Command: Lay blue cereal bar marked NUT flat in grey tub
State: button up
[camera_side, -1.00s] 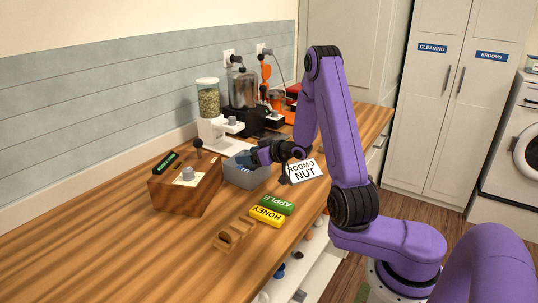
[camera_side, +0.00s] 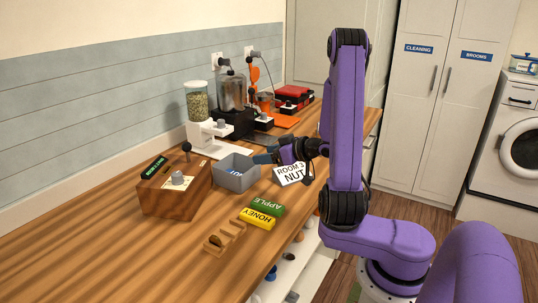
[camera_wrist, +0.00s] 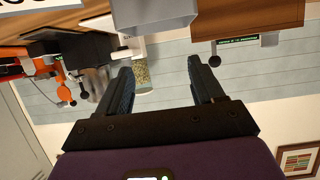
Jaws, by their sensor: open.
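The grey tub (camera_side: 229,182) stands on the wooden counter. Inside it a blue piece with white lettering (camera_side: 236,172) shows over the rim. It looks like the blue bar, but its word and whether it lies flat are mostly hidden by the tub wall. My gripper (camera_side: 266,155) is just right of the tub, at about rim height or above, apart from the blue piece. In the wrist view its two fingers (camera_wrist: 164,80) are spread with nothing between them. A pale grey block at the top of that view (camera_wrist: 160,17) seems to be the tub's outside.
A white card "ROOM 3 NUT" (camera_side: 291,174) stands right of the tub. Green APPLE (camera_side: 265,204) and yellow HONEY (camera_side: 257,218) bars lie in front, near a wooden rack (camera_side: 224,238). A wooden lever box (camera_side: 176,190) is left; a grain dispenser (camera_side: 197,103) stands behind.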

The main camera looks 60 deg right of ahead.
jog(key=w+a+f+n+g, duration=0.1)
jog(key=w+a+n+g, duration=0.4)
jog(key=a, duration=0.6)
jog(key=s+a+n+g+y, duration=0.1)
jog(key=s+a+g, duration=0.1)
jog(key=s+a, duration=0.25)
jog(key=s+a+r+n+g, duration=0.1)
jog(key=s+a+n+g, duration=0.2)
jog(key=s, duration=1)
jog(key=s+a+r+n+g, duration=0.1)
jog(key=s+a+n+g, duration=0.2)
jog(key=s, duration=0.9)
jog(key=shift+s+a+n, duration=0.35)
jog(key=shift+a+n, duration=0.05)
jog(key=shift+a, duration=0.15)
jog(key=shift+r, duration=0.1)
